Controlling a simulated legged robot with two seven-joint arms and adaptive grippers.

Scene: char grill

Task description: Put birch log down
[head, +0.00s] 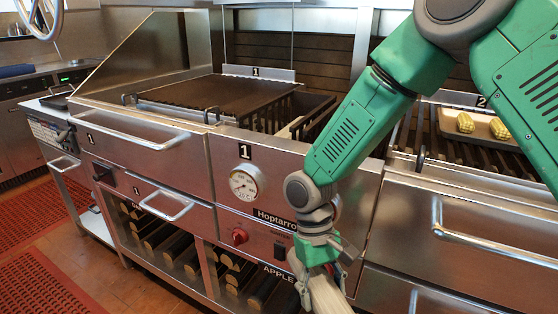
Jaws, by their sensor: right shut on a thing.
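My right gripper (318,268) is at the bottom of the head view, in front of the lower part of the grill (188,168). It is shut on a pale birch log (327,294). The log points down and its lower end is cut off by the picture's bottom edge. My right arm comes in from the top right. My left gripper is not in view.
A rack below the grill holds several dark logs (172,248) beside an "APPLE" label. Drawer handles (168,205) stick out from the front. A second grill at the right carries a tray (478,133) with corn cobs (465,123). Red mats (40,285) lie on the floor at the left.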

